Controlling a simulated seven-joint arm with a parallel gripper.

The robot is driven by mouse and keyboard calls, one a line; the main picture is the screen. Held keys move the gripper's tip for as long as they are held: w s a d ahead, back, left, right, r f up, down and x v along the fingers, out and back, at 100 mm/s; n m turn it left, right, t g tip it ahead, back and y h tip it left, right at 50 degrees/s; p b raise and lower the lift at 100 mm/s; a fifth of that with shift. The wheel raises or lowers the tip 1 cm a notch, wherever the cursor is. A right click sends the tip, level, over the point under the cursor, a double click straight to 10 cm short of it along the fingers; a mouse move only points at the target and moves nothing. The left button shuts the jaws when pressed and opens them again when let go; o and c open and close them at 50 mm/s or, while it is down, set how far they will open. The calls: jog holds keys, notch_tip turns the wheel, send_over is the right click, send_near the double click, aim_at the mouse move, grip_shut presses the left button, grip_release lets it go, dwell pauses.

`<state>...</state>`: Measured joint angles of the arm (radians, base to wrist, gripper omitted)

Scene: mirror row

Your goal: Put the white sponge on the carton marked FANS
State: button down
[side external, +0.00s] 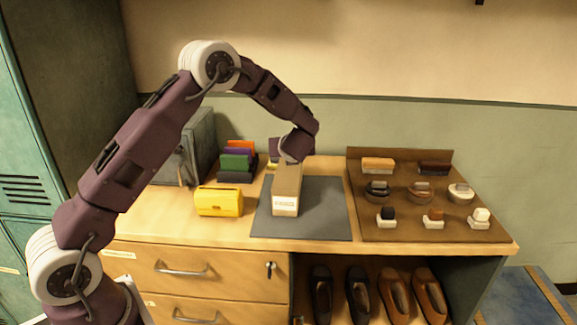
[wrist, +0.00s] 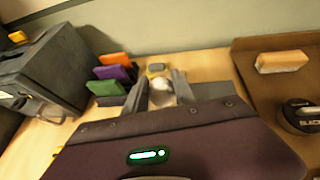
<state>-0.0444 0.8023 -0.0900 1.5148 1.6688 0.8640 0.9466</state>
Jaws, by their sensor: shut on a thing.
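In the wrist view my gripper (wrist: 161,84) is shut, and the pale thing between its fingers looks like the white sponge (wrist: 161,92); most of it is hidden by the hand. In the side view my gripper (side external: 278,150) is low behind the far end of a tan carton, and I cannot make out the sponge there. The long carton (side external: 286,190) stands on a dark grey mat (side external: 325,210). Its near end bears a white label, too small to read surely. The carton does not show in the wrist view.
A rack of coloured blocks (side external: 237,160) and a yellow box (side external: 218,201) stand left of the mat. A grey metal box (side external: 197,145) is behind them. A small yellow thing (wrist: 157,70) lies beyond my fingers. A brown tray (side external: 400,232) of tins and brushes is at right.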

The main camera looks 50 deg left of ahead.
aim_at(289, 170)
notch_tip(289, 170, down, 5)
jog(key=shift+r, duration=0.1)
jog(key=c, duration=1)
grip_release()
jog(key=shift+c, duration=0.2)
